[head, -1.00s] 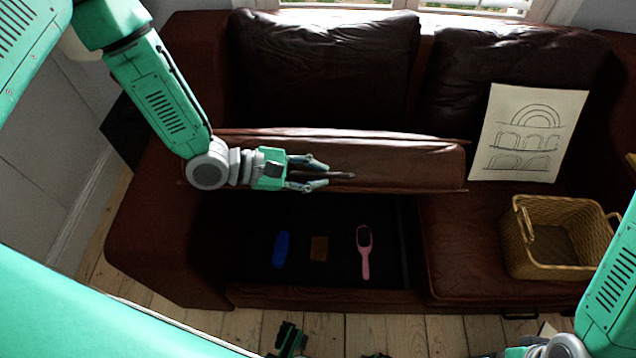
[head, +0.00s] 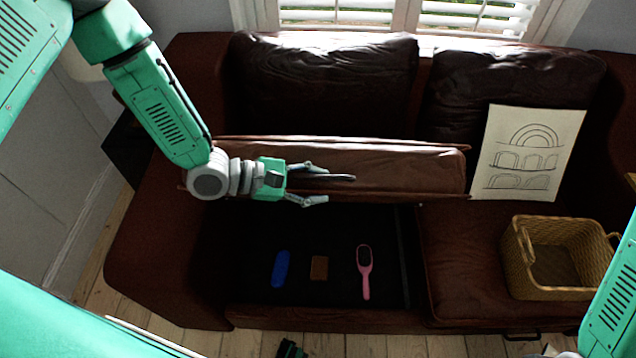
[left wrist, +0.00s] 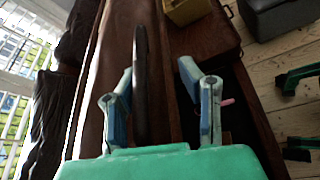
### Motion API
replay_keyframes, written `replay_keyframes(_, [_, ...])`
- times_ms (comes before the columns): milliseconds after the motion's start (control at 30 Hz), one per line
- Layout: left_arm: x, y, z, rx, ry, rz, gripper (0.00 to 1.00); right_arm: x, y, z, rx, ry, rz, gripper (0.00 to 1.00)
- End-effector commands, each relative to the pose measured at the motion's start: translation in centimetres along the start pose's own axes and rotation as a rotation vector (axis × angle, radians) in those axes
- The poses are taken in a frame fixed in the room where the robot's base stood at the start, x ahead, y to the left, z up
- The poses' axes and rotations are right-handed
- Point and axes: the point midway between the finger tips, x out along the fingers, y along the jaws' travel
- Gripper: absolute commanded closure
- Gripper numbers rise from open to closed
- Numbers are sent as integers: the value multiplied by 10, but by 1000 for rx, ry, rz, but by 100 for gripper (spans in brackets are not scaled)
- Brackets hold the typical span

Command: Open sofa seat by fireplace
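The dark brown leather sofa has its left seat (head: 400,176) raised and tilted up. Below it is an open dark storage space (head: 340,225) holding a blue oval item (head: 281,268), a small brown block (head: 319,267) and a pink hairbrush (head: 364,272). My left gripper (head: 318,184) is at the front of the raised seat. Its fingers are spread apart on either side of a dark handle (head: 340,177), with gaps to it. The left wrist view shows the handle (left wrist: 140,85) between the open fingers, closer to the left one. My right gripper is out of view; only its arm shows. No fireplace is visible.
A wicker basket (head: 515,285) stands on the closed right seat (head: 460,270). A paper with arch drawings (head: 526,150) leans on the right back cushion. Windows (head: 400,15) are behind the sofa. Floorboards (head: 385,345) lie in front.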

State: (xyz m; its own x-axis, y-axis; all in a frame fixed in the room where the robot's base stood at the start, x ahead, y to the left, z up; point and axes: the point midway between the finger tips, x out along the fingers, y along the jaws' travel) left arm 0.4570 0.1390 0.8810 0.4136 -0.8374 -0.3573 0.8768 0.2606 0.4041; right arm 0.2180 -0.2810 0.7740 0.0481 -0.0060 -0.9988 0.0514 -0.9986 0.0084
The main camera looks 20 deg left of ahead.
Motion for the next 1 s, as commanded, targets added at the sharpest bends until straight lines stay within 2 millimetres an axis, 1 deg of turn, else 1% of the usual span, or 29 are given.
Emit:
replay_keyframes(133, [-4,-1,1,0,-2,-2,68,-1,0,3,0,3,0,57])
replay_keyframes(233, [-15,-1,0,-1,-1,-1,68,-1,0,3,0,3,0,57])
replay_keyframes(367, [-41,0,0,-1,-1,2,68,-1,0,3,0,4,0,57])
replay_keyframes(500, [-71,1,-1,-1,0,1,68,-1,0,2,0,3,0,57])
replay_keyframes(600, [-90,1,-2,-2,0,2,68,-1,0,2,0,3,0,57])
replay_keyframes(700, [-105,2,-2,-1,0,1,68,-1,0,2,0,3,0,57])
replay_keyframes(833, [-116,2,-2,-2,0,-1,68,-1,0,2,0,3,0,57])
replay_keyframes(1000, [-119,1,-2,-2,1,-2,68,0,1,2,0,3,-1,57])
